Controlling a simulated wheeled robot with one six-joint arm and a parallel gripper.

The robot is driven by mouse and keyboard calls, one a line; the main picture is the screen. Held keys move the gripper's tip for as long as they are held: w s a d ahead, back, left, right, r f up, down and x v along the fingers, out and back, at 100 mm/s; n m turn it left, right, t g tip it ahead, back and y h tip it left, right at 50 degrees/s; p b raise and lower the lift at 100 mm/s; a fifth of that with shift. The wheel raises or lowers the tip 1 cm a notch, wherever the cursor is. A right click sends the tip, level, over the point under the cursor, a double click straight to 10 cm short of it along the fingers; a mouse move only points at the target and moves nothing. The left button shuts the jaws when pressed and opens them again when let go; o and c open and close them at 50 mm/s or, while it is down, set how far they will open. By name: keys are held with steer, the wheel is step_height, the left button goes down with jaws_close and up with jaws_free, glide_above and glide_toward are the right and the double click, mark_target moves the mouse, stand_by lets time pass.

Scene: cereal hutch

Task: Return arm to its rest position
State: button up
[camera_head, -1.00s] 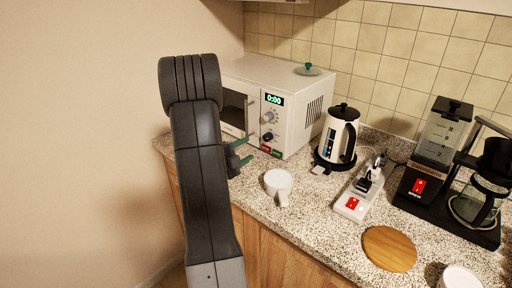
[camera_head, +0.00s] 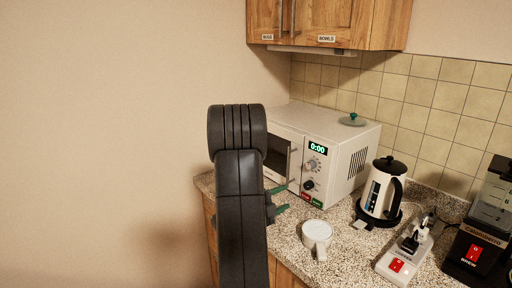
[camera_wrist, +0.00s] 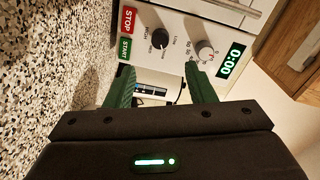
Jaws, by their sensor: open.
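My gripper (camera_head: 283,198) shows in the head view partly behind my arm, with its green fingers in front of the microwave. In the wrist view my gripper (camera_wrist: 160,92) has its two green fingers spread apart with nothing held between them. The white microwave (camera_head: 345,157) is just beyond the fingers, its display reading 0:00. Its dials and red and green buttons (camera_wrist: 124,35) show in the wrist view. My dark arm hides part of the microwave front.
A white cup (camera_head: 317,233) stands on the speckled counter (camera_head: 340,262) near my gripper. A white kettle (camera_head: 381,190), a power strip (camera_head: 403,258) and a coffee maker (camera_head: 480,245) stand to the right. Wooden cabinets (camera_head: 335,22) hang above. A bare wall is at left.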

mark_target(306, 187)
steer(key=p+x, duration=0.2)
steer(key=x, duration=0.9)
steer(key=shift+w+d, duration=0.1)
steer(key=shift+d, duration=0.1)
steer(key=shift+a, duration=0.15)
